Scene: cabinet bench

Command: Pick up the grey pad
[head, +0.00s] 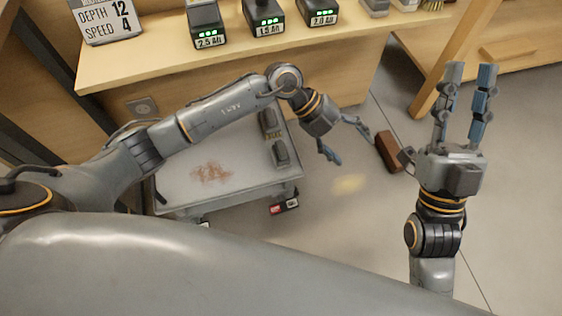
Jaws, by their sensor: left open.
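No single item clearly stands out as the grey pad. A small grey block (375,7) sits on the bench shelf at the top edge, partly cut off. Two dark grey items lie on the cart top: an upper one (270,123) with lettering beside it and a lower one (281,153). My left gripper (350,143) is open and empty in the picture, right of the cart items, its fingers pointing right and down. My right gripper (472,72) is at the right with its fingers pointing up, spread apart and empty.
The grey cart (180,178) has a reddish-brown stain. A brown block (388,152) shows between my grippers. A red-labelled dark item (284,207) shows at the cart's front edge. Several batteries, one marked 1.5 Ah (264,16), and a sign (105,18) stand on the wooden shelf (160,55).

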